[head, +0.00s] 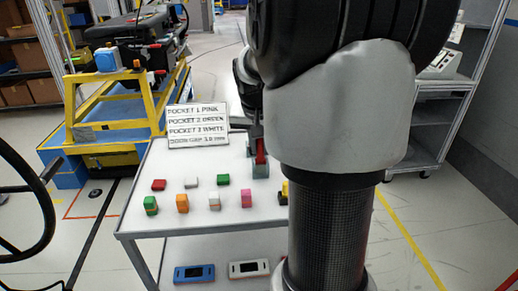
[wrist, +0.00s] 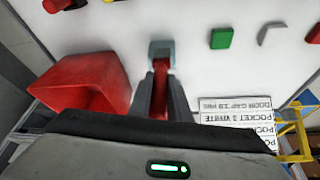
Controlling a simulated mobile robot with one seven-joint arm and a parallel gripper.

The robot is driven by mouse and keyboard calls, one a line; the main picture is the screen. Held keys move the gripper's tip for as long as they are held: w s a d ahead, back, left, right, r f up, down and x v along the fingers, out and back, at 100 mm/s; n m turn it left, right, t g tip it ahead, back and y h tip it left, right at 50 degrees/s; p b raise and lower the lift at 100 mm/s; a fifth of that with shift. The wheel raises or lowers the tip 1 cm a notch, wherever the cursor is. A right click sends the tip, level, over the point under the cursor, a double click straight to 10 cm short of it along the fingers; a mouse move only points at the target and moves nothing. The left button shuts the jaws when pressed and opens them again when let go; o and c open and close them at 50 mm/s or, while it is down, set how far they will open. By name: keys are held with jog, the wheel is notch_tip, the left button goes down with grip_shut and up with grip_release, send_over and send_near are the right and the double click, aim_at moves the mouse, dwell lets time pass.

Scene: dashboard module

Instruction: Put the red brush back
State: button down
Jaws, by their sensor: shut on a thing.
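The red brush shows as a narrow red handle between my gripper's fingers in the wrist view (wrist: 162,104). In the head view its red part (head: 260,151) shows just below the fingers. My gripper (wrist: 163,92) is shut on it above the white table; in the head view my gripper (head: 256,131) is partly behind my arm. A grey-teal block (wrist: 160,48) lies at the far end of the red handle, and it also shows in the head view (head: 260,172). I cannot tell whether this block is the brush's head or a holder around it.
A printed sign (head: 198,124) stands at the table's back. Several small coloured blocks, including a green one (head: 223,179), sit on the white table (head: 160,220). My arm hides the table's right side.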

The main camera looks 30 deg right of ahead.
jog(key=shift+f, duration=0.3)
jog(key=c, duration=1.6)
grip_release()
jog(key=shift+c, duration=0.2)
jog(key=shift+r, duration=0.15)
jog(key=shift+r, duration=0.3)
jog(key=p+v, duration=0.2)
jog(key=v, duration=0.9)
jog(key=shift+s+r+p, duration=0.15)
jog(key=shift+r+p, duration=0.1)
jog(key=shift+p, duration=0.05)
jog(key=shift+a, duration=0.15)
